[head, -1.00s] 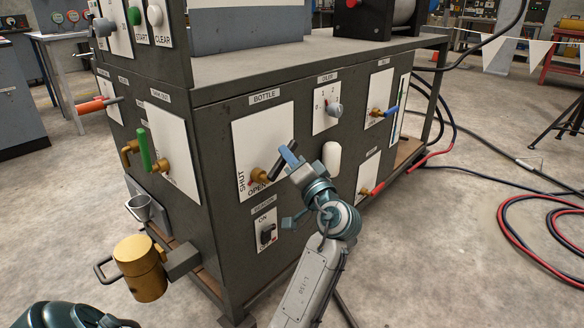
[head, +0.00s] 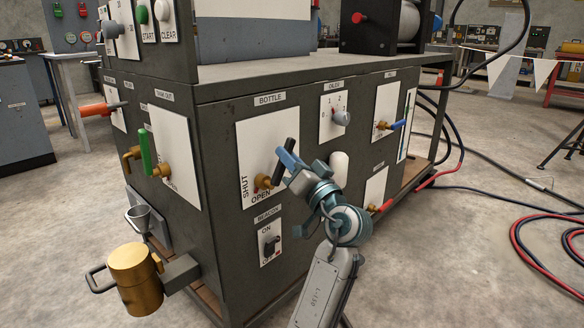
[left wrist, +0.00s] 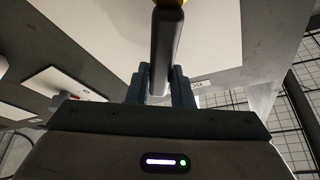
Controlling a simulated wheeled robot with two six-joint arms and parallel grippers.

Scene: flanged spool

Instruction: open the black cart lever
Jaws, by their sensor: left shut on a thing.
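The black lever (head: 277,176) sits on a brass valve on the white panel marked BOTTLE (head: 255,125), on the cart's dark side (head: 226,140). It points up and to the right from its pivot, with SHUT lettered at the panel's left and OPEN below the pivot. My left gripper (head: 287,158) is shut on the lever's handle, whose top end shows above the fingers. In the left wrist view the dark lever (left wrist: 164,38) runs down between the two fingers (left wrist: 157,88). The fingers hide part of the handle. My right gripper is not in view.
A green lever (head: 146,152), a red lever (head: 97,108) and a blue lever (head: 397,125) stick out from other panels. A brass mug (head: 135,278) sticks out low at the left corner. Hoses (head: 520,235) lie on the floor at right.

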